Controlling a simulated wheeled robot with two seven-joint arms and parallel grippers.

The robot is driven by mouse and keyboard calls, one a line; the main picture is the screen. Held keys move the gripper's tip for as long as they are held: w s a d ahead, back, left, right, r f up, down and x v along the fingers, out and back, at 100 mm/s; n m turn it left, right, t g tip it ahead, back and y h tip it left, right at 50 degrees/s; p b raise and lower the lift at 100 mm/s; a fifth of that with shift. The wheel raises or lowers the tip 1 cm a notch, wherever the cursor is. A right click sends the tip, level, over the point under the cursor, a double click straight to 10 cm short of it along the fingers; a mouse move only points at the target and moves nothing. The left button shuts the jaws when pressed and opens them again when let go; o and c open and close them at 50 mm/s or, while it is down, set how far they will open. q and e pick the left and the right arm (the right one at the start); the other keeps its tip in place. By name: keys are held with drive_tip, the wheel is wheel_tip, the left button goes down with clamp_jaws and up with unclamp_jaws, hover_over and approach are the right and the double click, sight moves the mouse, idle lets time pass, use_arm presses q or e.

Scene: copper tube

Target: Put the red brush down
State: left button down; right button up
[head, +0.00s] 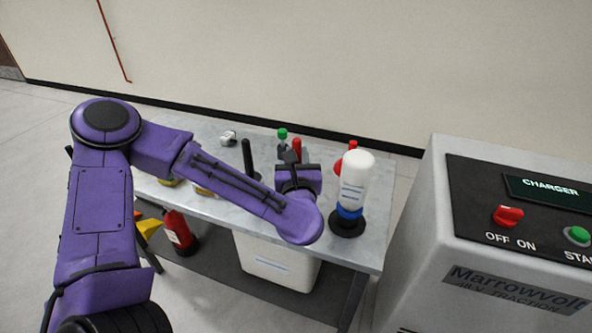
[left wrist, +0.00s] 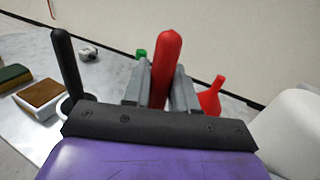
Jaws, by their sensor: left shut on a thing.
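The red brush (head: 297,146) shows as an upright red handle at the middle of the table (head: 205,208). In the left wrist view the red brush (left wrist: 166,60) stands between my two grey fingers. My left gripper (head: 290,158) is shut on it; the same gripper (left wrist: 160,88) fills the middle of the left wrist view. The brush's lower end is hidden behind my gripper, so I cannot tell whether it touches the table. My right gripper is not in view.
A black upright handle (head: 247,158) stands left of the gripper. A white bottle (head: 354,178) with a blue band stands close on the right, a red funnel-shaped thing (left wrist: 210,100) behind it. A green-capped item (head: 282,134) is behind. The charger cabinet (head: 440,210) is at right.

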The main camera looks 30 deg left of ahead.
use_arm(q)
wheel_tip(320, 180, down, 3)
drive_tip(key=shift+s+r, duration=0.15)
drive_tip(key=shift+r, duration=0.05)
drive_tip(key=shift+f, duration=0.1)
drive_tip(key=shift+f, duration=0.15)
drive_tip(key=c, duration=0.9)
unclamp_jaws()
